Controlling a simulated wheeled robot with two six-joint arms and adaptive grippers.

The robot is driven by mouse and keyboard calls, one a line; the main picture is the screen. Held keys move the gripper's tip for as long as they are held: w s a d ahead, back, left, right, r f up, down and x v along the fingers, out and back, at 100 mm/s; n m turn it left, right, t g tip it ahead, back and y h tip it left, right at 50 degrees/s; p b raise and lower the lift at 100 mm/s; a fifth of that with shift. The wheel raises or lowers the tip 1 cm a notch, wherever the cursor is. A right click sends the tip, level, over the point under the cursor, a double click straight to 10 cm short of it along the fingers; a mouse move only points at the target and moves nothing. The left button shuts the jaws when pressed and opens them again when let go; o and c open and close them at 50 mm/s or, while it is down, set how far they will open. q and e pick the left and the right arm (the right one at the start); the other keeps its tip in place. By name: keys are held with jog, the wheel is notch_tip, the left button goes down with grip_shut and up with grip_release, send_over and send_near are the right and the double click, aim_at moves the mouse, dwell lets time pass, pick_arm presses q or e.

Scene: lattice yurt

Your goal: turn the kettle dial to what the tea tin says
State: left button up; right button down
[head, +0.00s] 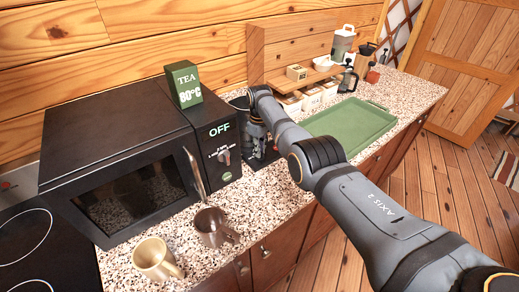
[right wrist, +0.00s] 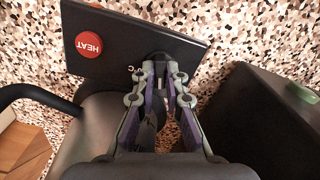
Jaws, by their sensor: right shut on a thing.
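The green tea tin (head: 183,85) stands on top of the microwave and reads "TEA 80°C". The kettle (right wrist: 95,125) shows in part in the right wrist view, and my right arm mostly hides it in the head view. Its dark base (right wrist: 115,45) has a red HEAT button (right wrist: 89,44) and a black dial (right wrist: 160,57). My right gripper (right wrist: 164,76) points down at the base, its fingers shut on the dial; it also shows in the head view (head: 258,142). The dial's setting is hidden. My left gripper is not in view.
The microwave (head: 115,140) stands left of my right gripper, its display reading OFF. A brown mug (head: 213,228) and a beige mug (head: 156,258) stand in front. A green tray (head: 350,124) lies to the right. A wooden shelf (head: 300,77) with small boxes stands behind.

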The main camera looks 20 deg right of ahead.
jog(key=m, duration=0.6)
jog(key=shift+m, duration=0.3)
jog(key=m, duration=0.6)
jog(key=shift+m, duration=0.3)
jog(key=c, duration=1.4)
grip_release()
notch_tip(320, 180, up, 12)
